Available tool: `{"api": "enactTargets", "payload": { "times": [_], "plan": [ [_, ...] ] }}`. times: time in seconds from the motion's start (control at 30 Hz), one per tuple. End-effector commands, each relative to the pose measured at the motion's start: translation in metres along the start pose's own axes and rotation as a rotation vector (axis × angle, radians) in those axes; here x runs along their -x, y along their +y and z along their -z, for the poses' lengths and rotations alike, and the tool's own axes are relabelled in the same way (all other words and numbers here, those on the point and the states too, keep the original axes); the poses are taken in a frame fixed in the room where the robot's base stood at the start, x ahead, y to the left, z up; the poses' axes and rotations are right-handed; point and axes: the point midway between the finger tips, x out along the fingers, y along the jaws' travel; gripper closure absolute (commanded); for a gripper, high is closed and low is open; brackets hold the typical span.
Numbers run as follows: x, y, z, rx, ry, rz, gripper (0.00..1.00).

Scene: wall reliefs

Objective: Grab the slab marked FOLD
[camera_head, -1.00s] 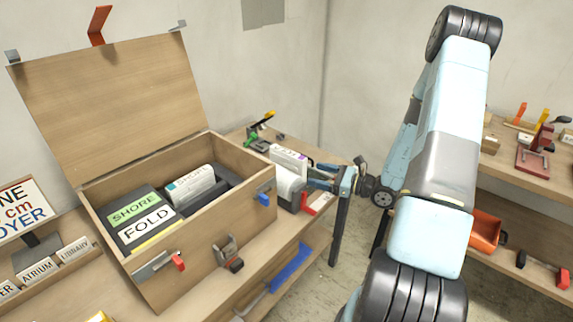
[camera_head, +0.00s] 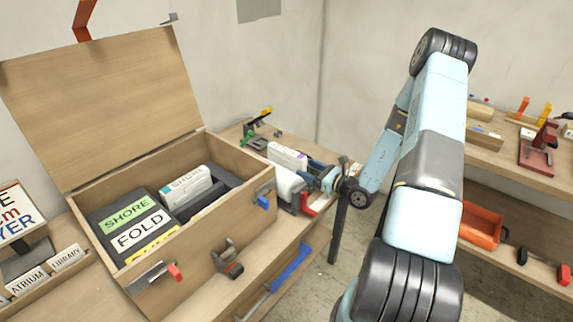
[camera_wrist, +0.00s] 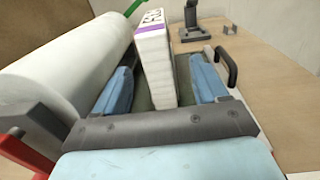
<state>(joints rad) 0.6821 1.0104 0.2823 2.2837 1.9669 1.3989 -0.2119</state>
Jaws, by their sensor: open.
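A white slab (camera_head: 288,157) with a purple mark stands on the bench right of the open wooden box. Its lettering is too small and slanted to read surely; it also shows in the wrist view (camera_wrist: 155,62). My gripper (camera_head: 318,172) is open at this slab, with its blue fingers on either side of it in the wrist view (camera_wrist: 163,88). No firm grip shows. In the box, a dark panel carries a green SHORE label (camera_head: 126,215) and a white FOLD label (camera_head: 141,231).
A white roll (camera_head: 287,186) in a red-ended holder lies close beside my gripper, at left in the wrist view (camera_wrist: 65,75). The wooden box (camera_head: 240,228) has its lid raised. A black handle (camera_wrist: 228,66) is right of the fingers. A second bench stands at right.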

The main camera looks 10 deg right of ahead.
Motion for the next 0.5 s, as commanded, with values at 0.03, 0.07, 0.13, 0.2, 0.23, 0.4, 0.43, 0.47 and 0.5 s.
{"api": "enactTargets", "payload": {
  "times": [0.03, 0.07, 0.13, 0.2, 0.23, 0.4, 0.43, 0.47, 0.5],
  "plan": [
    [-0.008, 0.001, 0.0, 0.001, -0.001, -0.003, 0.28],
    [-0.011, 0.001, 0.0, 0.001, -0.001, -0.003, 0.28],
    [-0.018, 0.001, 0.0, 0.001, 0.0, -0.003, 0.28],
    [-0.022, 0.001, 0.0, 0.001, 0.0, -0.003, 0.28],
    [-0.023, 0.001, 0.0, 0.001, 0.0, -0.004, 0.28],
    [-0.03, 0.002, 0.0, 0.001, 0.0, -0.005, 0.28],
    [-0.033, 0.002, 0.0, 0.001, 0.0, -0.005, 0.28],
    [-0.036, 0.002, -0.001, 0.001, 0.0, -0.004, 0.28],
    [-0.041, 0.002, -0.001, 0.001, -0.001, -0.004, 0.28]
  ]
}}
